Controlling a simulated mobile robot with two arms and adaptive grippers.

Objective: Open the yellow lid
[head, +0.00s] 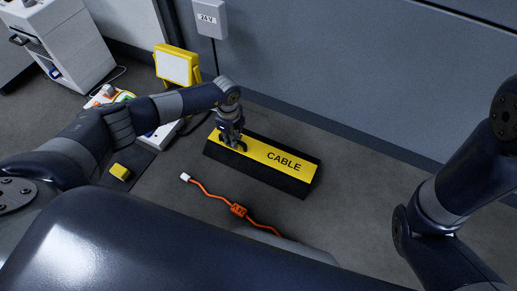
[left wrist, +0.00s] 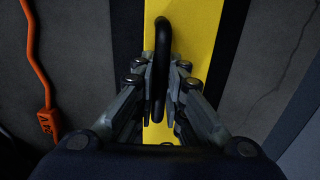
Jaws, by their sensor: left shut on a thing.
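The yellow lid (head: 268,153), marked CABLE, lies on a long black box (head: 292,185) on the floor and looks closed. The lid also shows as a yellow strip in the left wrist view (left wrist: 195,25). A black loop handle (left wrist: 161,50) stands on the lid. My left gripper (head: 233,143) is at the left end of the lid. In the left wrist view, its fingers (left wrist: 161,85) are shut on the handle, one on each side. My right arm comes in from the right in the head view, but its gripper is outside the picture.
An orange cable (head: 209,192) with a white plug lies on the floor in front of the box. A small yellow block (head: 119,171) lies at the left. A yellow work light (head: 178,67) stands behind. A grey wall with a 24 V box (head: 210,19) runs behind the black box.

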